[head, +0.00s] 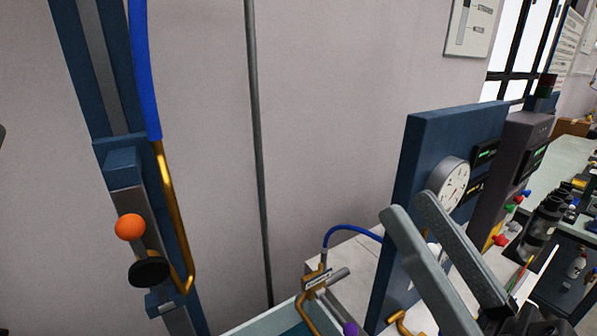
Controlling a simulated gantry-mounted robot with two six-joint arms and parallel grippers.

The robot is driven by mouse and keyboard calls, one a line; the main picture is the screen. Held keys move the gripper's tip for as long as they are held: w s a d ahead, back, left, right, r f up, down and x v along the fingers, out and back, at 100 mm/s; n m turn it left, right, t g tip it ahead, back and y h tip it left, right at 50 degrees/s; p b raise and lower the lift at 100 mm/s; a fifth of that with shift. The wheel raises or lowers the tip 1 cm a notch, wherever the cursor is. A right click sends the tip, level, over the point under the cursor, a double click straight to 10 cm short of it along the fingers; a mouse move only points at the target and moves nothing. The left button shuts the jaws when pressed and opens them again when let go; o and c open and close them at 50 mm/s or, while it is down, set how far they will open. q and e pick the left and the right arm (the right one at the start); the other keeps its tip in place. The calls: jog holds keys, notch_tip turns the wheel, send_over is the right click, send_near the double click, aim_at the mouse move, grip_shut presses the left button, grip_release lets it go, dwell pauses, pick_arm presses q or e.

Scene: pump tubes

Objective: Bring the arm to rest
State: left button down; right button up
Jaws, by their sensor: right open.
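My right gripper (408,205) reaches up from the lower right, its two long grey fingers spread apart with nothing visible between them. It shows in front of the blue panel (452,128) that carries a round white gauge, and it hides part of that panel. My left gripper does not show in the head view.
A blue upright rail (106,108) with a blue hose (145,70), a brass tube (177,225) and an orange ball knob (130,227) stands at the left. A thin grey pole (258,150) runs up the wall. A cluttered bench (562,158) is at the right.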

jog(key=s+d+r+m+t+h+p, duration=0.1)
jog(key=s+d+r+m+t+h, duration=0.25)
jog(key=d+r+t+h, duration=0.5)
notch_tip(320, 180, up, 30)
jog(key=w+a+g+h+p, duration=0.1)
jog(key=g+h+p, duration=0.15)
jog(key=p, duration=2.75)
notch_tip(320, 180, down, 31)
jog(key=b, duration=3.1)
jog(key=shift+a+f+g+y, duration=0.2)
jog(key=shift+g+y, duration=0.1)
jog(key=shift+y, duration=0.1)
